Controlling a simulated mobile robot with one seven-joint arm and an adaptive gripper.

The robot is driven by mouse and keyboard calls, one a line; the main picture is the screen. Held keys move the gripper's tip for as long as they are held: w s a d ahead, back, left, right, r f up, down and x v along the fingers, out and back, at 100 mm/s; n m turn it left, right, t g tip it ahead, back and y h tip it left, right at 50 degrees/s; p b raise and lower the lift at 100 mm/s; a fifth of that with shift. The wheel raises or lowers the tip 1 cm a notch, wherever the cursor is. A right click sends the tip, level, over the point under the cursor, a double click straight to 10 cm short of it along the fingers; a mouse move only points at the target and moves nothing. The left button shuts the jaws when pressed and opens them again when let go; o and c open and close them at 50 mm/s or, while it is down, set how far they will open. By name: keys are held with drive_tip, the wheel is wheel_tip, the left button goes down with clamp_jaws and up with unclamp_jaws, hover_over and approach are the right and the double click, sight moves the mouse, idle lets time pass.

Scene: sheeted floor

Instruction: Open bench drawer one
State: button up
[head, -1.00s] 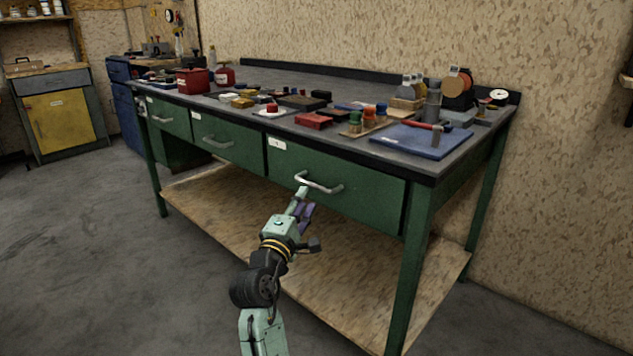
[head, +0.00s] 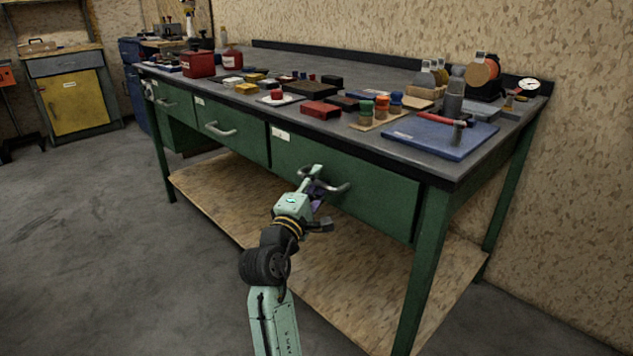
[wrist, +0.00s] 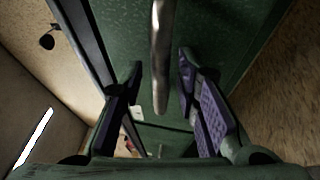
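The green workbench has several drawers in a row. The nearest, right-hand drawer (head: 370,196) has a curved metal handle (head: 338,189) and its front looks flush with the bench, closed. My gripper (head: 315,182) is at the left part of this handle. In the wrist view the handle (wrist: 160,50) runs between the two purple-padded fingers of my gripper (wrist: 160,62), with a gap on each side. The fingers are open and do not appear to touch it. The middle drawer (head: 235,135) and left drawer (head: 174,104) look closed too. I cannot read the drawer labels.
The bench top holds a blue mat (head: 425,140) with a hammer, a red box (head: 320,110), jars and tins. A wooden lower shelf (head: 260,220) lies below the drawers. A bench leg (head: 425,270) stands to the right. The floor (head: 120,240) at left is clear.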

clamp_jaws()
idle(0.6)
